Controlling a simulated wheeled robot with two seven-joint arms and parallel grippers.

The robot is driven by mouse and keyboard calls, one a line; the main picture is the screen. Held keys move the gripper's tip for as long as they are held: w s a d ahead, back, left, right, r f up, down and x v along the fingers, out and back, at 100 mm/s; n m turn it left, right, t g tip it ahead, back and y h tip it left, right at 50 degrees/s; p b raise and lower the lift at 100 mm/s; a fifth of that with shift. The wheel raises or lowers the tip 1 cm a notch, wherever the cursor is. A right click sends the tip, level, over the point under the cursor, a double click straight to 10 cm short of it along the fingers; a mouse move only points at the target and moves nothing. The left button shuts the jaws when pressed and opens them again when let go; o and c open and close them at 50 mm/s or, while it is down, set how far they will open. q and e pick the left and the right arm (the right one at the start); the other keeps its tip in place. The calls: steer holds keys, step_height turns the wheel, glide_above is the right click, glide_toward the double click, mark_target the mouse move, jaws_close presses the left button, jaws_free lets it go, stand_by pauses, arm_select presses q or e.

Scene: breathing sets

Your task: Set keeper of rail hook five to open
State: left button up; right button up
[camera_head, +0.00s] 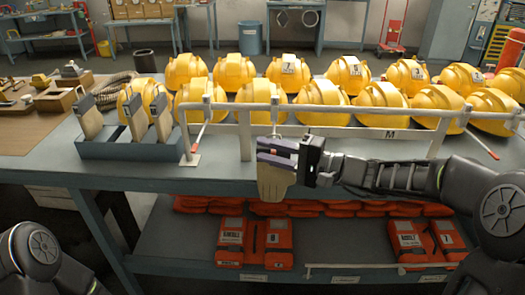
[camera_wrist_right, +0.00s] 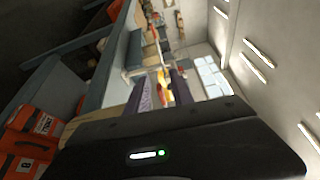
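The white rail (camera_head: 340,108) runs along the table in the head view, with hooks on upright posts. One hook (camera_head: 275,105) stands just above my right gripper, and another hook (camera_head: 206,101) is at the left. I cannot read which is hook five. Red-tipped levers show at the left (camera_head: 198,137) and right (camera_head: 484,145). My right gripper (camera_head: 277,152) is in front of the rail, beside a tan piece (camera_head: 273,185) below its fingers. Its fingers (camera_wrist_right: 162,90) look apart in the wrist view, with red and yellow between them. I cannot tell whether it grips the tan piece. My left gripper is out of view.
Yellow helmets (camera_head: 320,92) stand in rows behind the rail. A grey rack (camera_head: 130,147) with several tan-and-grey pieces stands at the left. Orange packs (camera_head: 265,240) lie on the shelf below. The table front edge (camera_head: 165,184) passes below my right gripper.

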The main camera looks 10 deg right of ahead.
steer(key=b+v, duration=0.1)
steer(key=v, duration=0.5)
stand_by(0.3)
steer(key=s+d+f+g+h, duration=0.1)
steer(key=s+f+g+h, duration=0.2)
steer(key=f, duration=0.9)
steer(key=s+d+f+m+g+h, duration=0.1)
steer(key=s+f+g+h, duration=0.2)
steer(key=f, duration=0.9)
steer(key=s+d+f+g+h, duration=0.1)
steer(key=s+f+h, duration=0.3)
steer(key=f, duration=0.8)
steer(key=s+a+f+n+g, duration=0.1)
steer(key=s+a+f+n, duration=0.2)
steer(key=s+a+f, duration=0.3)
steer(key=s+a+f+n+g, duration=0.2)
steer(key=s+a+f+n, duration=0.2)
steer(key=s+a+f, duration=0.3)
steer(key=s+a, duration=0.2)
steer(key=s, duration=0.2)
steer(key=shift+s+f, duration=0.25)
steer(key=shift+s, duration=0.05)
